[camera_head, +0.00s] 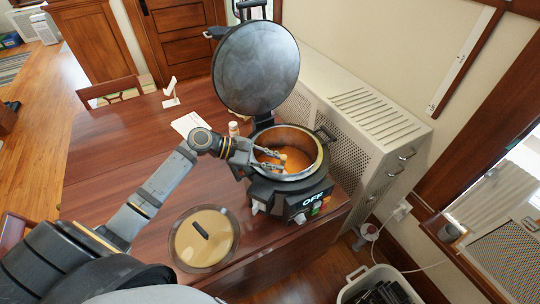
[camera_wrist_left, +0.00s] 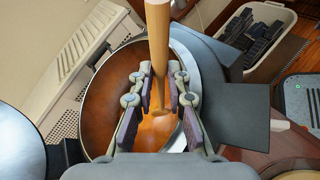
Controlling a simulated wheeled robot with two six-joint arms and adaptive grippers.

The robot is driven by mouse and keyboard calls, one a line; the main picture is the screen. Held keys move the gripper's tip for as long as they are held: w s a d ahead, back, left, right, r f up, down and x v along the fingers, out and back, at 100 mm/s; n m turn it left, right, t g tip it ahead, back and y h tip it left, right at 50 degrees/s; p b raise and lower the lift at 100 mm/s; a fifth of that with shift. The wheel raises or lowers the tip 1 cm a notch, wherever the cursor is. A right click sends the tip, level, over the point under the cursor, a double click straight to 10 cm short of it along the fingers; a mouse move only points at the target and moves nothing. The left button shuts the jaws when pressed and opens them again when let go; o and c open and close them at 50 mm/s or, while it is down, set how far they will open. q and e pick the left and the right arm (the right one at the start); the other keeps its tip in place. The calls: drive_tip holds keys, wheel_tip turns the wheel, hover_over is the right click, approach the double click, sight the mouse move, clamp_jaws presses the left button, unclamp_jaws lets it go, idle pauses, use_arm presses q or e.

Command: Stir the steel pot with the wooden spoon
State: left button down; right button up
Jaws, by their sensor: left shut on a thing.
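The steel pot (camera_head: 317,150) sits in a dark cooker (camera_head: 275,199) whose display reads OFF. Its inside shows orange-brown contents (camera_head: 296,157), and its wall (camera_wrist_left: 98,100) also shows in the left wrist view. My left gripper (camera_head: 274,155) reaches in from the left over the pot's opening. In the left wrist view its fingers (camera_wrist_left: 160,88) are shut on the wooden spoon (camera_wrist_left: 158,35), whose thick handle stands out beyond them. The spoon's lower end is over or in the orange-brown contents; how deep it is I cannot tell. My right gripper is not in view.
The cooker's round dark lid (camera_head: 256,66) stands open behind the pot. A glass lid (camera_head: 187,246) lies on the wooden table (camera_head: 110,165) to the front left. A white radiator cover (camera_head: 365,115) is close on the right. A crate (camera_head: 350,288) stands on the floor.

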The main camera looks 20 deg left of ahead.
use_arm(q)
drive_tip(key=shift+w+d, duration=0.2)
drive_tip(key=shift+d, duration=1.2)
drive_tip(key=w, duration=0.1)
drive_tip(key=w+a, duration=0.1)
drive_tip(key=w, duration=0.2)
drive_tip(key=shift+a+r, duration=0.15)
drive_tip(key=shift+a, duration=0.1)
drive_tip(key=s+a+p, duration=0.3)
drive_tip(key=s+p, duration=0.2)
drive_tip(key=p, duration=0.1)
drive_tip(key=d+r+p, duration=0.1)
drive_tip(key=r+p, duration=0.1)
drive_tip(key=d+r+p, duration=0.1)
drive_tip(key=p, duration=0.2)
drive_tip(key=d+r+p, duration=0.1)
drive_tip(key=r+p, duration=0.1)
drive_tip(key=shift+r, duration=0.35)
drive_tip(key=s+d+r+p, duration=0.1)
drive_tip(key=s+d+r, duration=0.1)
drive_tip(key=s+r, duration=0.3)
drive_tip(key=shift+r, duration=2.2)
